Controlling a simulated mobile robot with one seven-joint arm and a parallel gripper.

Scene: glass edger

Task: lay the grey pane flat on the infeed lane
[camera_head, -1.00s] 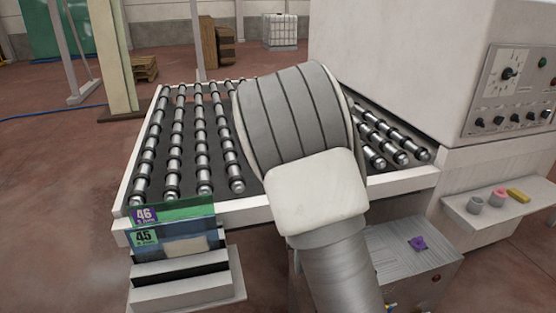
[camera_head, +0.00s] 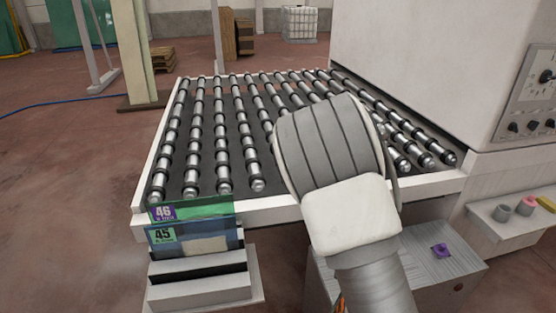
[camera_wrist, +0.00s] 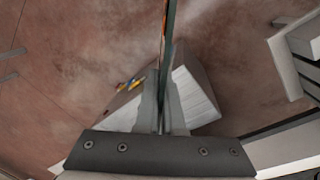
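In the wrist view my gripper (camera_wrist: 161,82) is shut on a thin pane (camera_wrist: 169,30). I see the pane edge-on, as a narrow grey-green strip running up from between the fingers, so its face and full size are hidden. The infeed lane (camera_head: 215,130) is a table of black and silver rollers in a white frame, and its visible rollers are bare. In the head view my arm covers the lane's front right part and hides my gripper and the held pane.
Panes labelled 46 (camera_head: 190,207) and 45 (camera_head: 194,238) stand in a rack (camera_head: 205,293) at the lane's front left corner. A metal-topped box (camera_head: 455,262) with a purple button stands front right. The white machine housing (camera_head: 430,70) borders the lane's right side.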

